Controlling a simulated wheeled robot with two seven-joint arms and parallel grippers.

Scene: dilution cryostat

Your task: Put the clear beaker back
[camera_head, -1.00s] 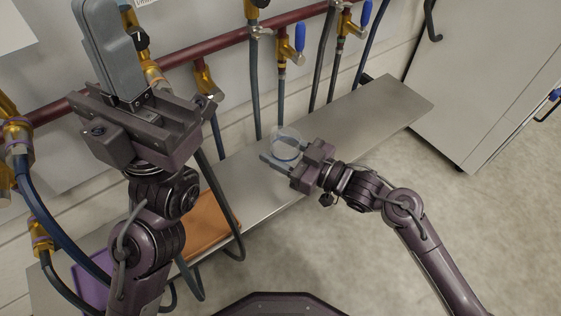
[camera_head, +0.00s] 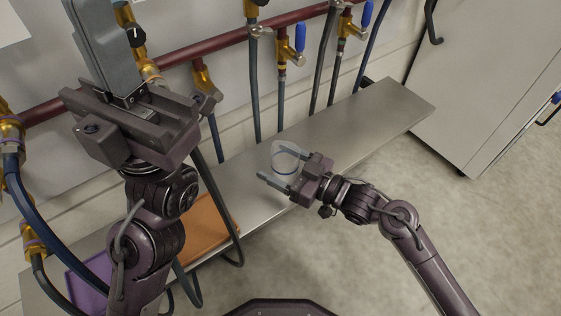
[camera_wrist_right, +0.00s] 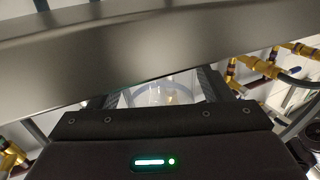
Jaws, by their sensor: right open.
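The clear beaker (camera_head: 284,156) is see-through with a blue ring low on its side, over the grey metal shelf. I cannot tell whether its base touches the shelf. My right gripper (camera_head: 287,169) is open, its fingers on either side of the beaker. Whether they touch it is unclear. In the right wrist view the beaker (camera_wrist_right: 155,95) shows faintly between the dark fingers, partly hidden by the gripper body. My left gripper (camera_head: 104,45) is raised at the upper left, close to the head camera and away from the beaker. Its jaw opening cannot be made out.
The shelf (camera_head: 350,125) runs along the wall, bare at its right part. An orange tray (camera_head: 208,222) and a purple tray (camera_head: 88,285) lie at its left. Hoses and blue-handled valves (camera_head: 300,38) hang from a red pipe behind. A grey cabinet (camera_head: 490,80) stands right.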

